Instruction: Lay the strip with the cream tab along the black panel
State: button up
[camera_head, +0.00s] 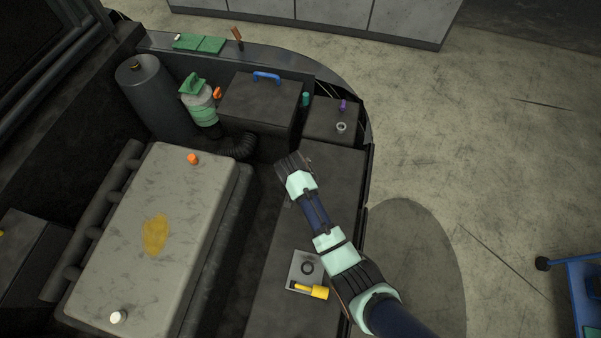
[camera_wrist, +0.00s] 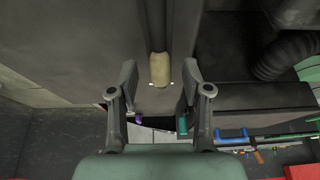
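My gripper (camera_head: 290,164) hangs over the left side of the long black panel (camera_head: 342,172), beside the engine. In the wrist view my gripper (camera_wrist: 160,80) has its two fingers spread apart. The cream tab (camera_wrist: 159,70) shows in the gap between the fingers, touching neither. The strip (camera_wrist: 160,20) runs from the tab up to the top edge of the wrist view, between dark surfaces. I cannot tell how far below the fingertips the tab lies. In the head view I cannot make out the strip or its tab; my gripper and arm cover that area.
The grey engine cover (camera_head: 160,235) with an orange cap stands left. A black box with a blue handle (camera_head: 267,77) and a ribbed hose (camera_head: 232,147) are behind my gripper. A small plate with a yellow-handled part (camera_head: 312,291) lies near my forearm. Open floor lies right.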

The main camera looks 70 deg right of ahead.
jog(key=v, duration=1.2)
dwell(0.6)
